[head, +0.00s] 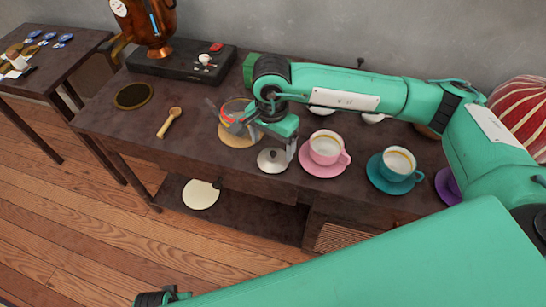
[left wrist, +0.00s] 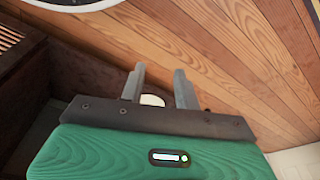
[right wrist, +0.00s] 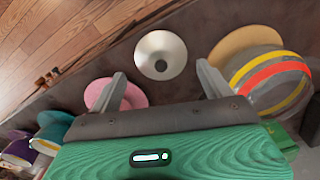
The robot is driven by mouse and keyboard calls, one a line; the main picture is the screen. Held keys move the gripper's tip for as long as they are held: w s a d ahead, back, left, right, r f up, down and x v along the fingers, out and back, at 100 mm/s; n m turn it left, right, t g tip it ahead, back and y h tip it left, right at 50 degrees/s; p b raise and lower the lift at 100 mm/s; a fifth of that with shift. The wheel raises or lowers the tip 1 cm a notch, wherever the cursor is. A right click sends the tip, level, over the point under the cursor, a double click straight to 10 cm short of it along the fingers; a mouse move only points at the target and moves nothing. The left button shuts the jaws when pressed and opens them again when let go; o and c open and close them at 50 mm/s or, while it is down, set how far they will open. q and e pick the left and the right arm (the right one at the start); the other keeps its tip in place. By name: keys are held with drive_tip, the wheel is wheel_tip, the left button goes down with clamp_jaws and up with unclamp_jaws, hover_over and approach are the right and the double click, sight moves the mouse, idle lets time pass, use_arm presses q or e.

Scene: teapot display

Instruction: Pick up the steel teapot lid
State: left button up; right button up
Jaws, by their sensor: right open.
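The steel teapot lid (head: 271,161) is a small silvery disc with a dark knob, lying near the front edge of the dark table. In the right wrist view the lid (right wrist: 158,45) shows from above, just beyond the fingertips and roughly centred between them. My right gripper (head: 264,139) is open and empty above and just behind the lid; in its wrist view its two fingers (right wrist: 160,69) stand wide apart. My left gripper (left wrist: 160,69) is open and empty, pointing at the wooden floor away from the table; the head view shows only part of it at the bottom edge.
A pink cup on a saucer (head: 326,149) stands close right of the lid, then a teal cup (head: 396,163). A glass teapot with coloured bands (right wrist: 270,78) is close on the other side. A wooden spoon (head: 168,122) lies left. A copper urn (head: 148,22) stands at the back.

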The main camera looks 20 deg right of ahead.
sight(272, 153)
wheel_tip(272, 153, down, 6)
drive_tip(key=shift+w+d+r+p, duration=0.1)
drive_tip(key=shift+r+p, duration=0.05)
drive_tip(key=shift+p, duration=0.15)
drive_tip(key=shift+c, duration=0.4)
use_arm(q)
drive_tip(key=shift+f, duration=0.55)
use_arm(e)
drive_tip(key=c, duration=0.6)
